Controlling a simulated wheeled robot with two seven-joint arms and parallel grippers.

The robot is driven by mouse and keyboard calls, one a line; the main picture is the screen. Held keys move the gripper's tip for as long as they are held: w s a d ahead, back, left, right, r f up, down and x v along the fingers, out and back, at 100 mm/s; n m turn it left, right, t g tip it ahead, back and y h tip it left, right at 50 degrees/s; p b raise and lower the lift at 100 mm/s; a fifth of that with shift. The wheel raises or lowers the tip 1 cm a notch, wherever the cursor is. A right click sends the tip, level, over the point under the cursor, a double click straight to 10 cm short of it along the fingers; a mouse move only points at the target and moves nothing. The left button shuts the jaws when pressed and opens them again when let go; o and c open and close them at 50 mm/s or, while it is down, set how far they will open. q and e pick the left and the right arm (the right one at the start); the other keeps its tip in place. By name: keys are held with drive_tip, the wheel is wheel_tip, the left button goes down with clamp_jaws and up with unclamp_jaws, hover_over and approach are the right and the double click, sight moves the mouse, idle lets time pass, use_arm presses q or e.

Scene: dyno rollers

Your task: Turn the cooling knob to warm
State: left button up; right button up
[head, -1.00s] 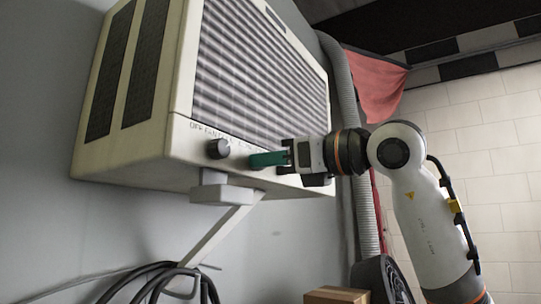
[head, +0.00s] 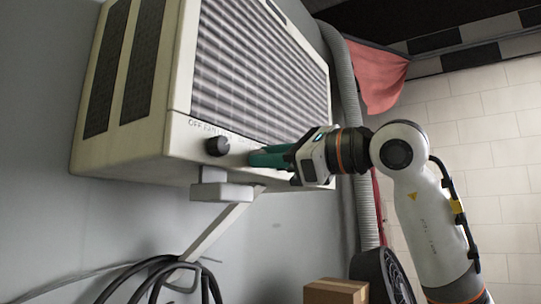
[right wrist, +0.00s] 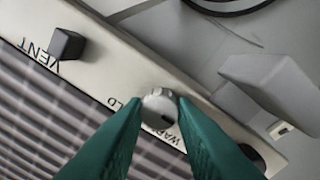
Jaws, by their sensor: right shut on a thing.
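The cooling knob (right wrist: 160,106) is a small round silver knob on the pale front strip of the wall-mounted air conditioner (head: 125,160). In the right wrist view it sits between the letters "LD" and the word "WARM", and a dark mark shows on its lower right, on the "WARM" side. My right gripper (head: 258,157) reaches in from the right with green fingers at the strip, which hide the knob in the head view. In the right wrist view its fingertips (right wrist: 159,102) are shut on the knob from both sides. My left gripper is not in view.
A black knob (head: 217,146) stands left of my fingers on the same strip. A dark square vent control (right wrist: 68,45) shows in the right wrist view. A grey bracket (head: 222,191) supports the unit from below. A ribbed hose (head: 367,215) and cardboard box (head: 335,292) are to the right.

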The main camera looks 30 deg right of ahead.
drive_tip(key=shift+w+a+f, duration=0.1)
drive_tip(key=shift+f, duration=0.15)
drive_tip(key=o, duration=0.7)
drive_tip(key=shift+o, duration=1.4)
drive_tip(key=shift+r, duration=0.15)
drive_tip(key=b+v, duration=0.4)
drive_tip(key=v, duration=0.8)
